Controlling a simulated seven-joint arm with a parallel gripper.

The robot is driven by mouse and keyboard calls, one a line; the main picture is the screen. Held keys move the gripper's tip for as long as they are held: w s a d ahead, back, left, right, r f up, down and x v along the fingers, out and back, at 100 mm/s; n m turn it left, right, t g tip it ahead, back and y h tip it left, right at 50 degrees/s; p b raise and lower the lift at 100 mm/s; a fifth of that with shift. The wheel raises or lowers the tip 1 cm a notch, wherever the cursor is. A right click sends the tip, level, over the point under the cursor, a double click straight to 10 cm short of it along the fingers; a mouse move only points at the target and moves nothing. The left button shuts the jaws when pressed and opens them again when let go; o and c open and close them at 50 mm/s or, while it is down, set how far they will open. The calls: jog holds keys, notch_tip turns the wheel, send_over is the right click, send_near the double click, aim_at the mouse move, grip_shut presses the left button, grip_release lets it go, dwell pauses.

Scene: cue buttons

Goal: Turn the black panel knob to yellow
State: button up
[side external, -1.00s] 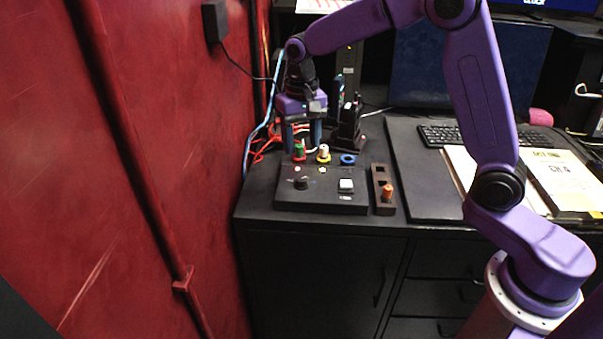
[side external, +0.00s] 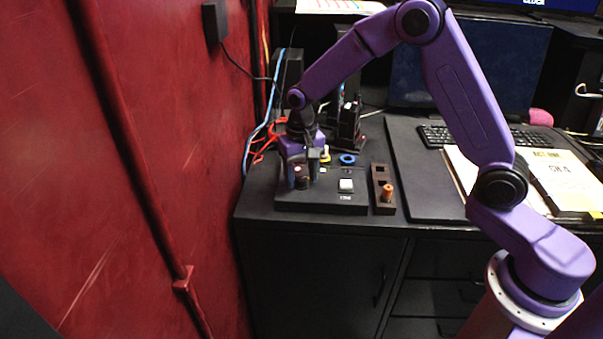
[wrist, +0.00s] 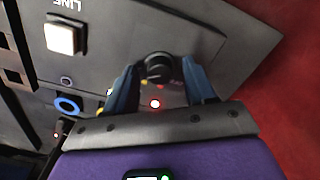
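In the side external view my gripper (side external: 301,180) points down over the left part of the panel (side external: 330,204), and the knob is mostly hidden between the fingers. I cannot read which colour the knob points to.
A white square button (side external: 346,186) is on the panel's right. A blue ring (side external: 347,159) lies behind it. A dark holder (side external: 384,209) with an orange peg (side external: 388,191) stands to the right. A red wall (side external: 140,150) is close on the left.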

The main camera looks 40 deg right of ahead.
grip_shut()
jog(key=c, duration=0.9)
grip_release()
jog(key=shift+o, duration=0.2)
jog(key=n, duration=0.3)
jog(key=shift+n, duration=2.3)
jog(key=o, duration=1.1)
jog(key=shift+c, duration=0.2)
